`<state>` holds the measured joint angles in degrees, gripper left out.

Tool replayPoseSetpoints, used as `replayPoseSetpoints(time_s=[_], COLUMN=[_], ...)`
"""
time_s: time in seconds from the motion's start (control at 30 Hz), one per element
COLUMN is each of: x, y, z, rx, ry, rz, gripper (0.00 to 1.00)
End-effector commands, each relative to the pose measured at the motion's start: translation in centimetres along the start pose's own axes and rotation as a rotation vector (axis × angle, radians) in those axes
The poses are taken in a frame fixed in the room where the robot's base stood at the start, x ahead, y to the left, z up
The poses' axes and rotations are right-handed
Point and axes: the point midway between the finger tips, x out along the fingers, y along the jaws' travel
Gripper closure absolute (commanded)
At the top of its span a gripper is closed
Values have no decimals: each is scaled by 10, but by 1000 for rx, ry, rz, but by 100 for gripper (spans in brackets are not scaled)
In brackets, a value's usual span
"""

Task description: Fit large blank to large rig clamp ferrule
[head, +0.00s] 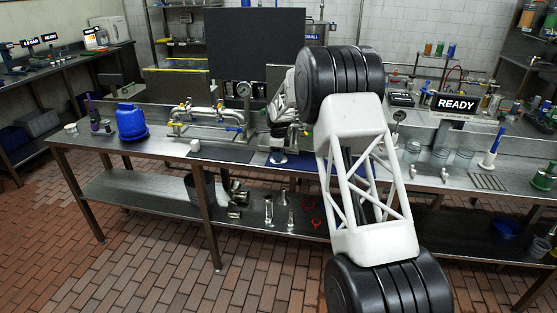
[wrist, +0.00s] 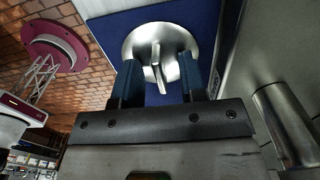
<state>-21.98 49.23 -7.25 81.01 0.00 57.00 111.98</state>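The large blank (wrist: 150,38) looks like a round silver disc with a thin upright fin, lying on a blue mat (wrist: 100,40) in the wrist view. My gripper (wrist: 158,78) is over it, its two blue-tipped fingers either side of the fin with a visible gap on both sides. In the head view my gripper (head: 278,158) is low at the bench's middle, over the blue mat (head: 297,163); the blank is not discernible there. A pipe rig (head: 205,118) with a gauge stands to the left. I cannot make out which fitting is the large clamp ferrule.
A steel cylinder (wrist: 285,125) is close to the right of my gripper in the wrist view. On the bench (head: 90,142) are a blue container (head: 131,122) and a white cup (head: 195,145) at left, and glass jars (head: 438,156) at right. A READY sign (head: 456,104) stands at right.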

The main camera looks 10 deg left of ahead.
Motion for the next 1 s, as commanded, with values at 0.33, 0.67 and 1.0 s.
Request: replayPoseSetpoints(time_s=[0.33, 0.67, 1.0], x=[0, 0, -12], y=[0, 0, 0], z=[0, 0, 0], rx=[0, 0, 0], ry=[0, 0, 0], rz=[0, 0, -1], gripper=[100, 100, 100])
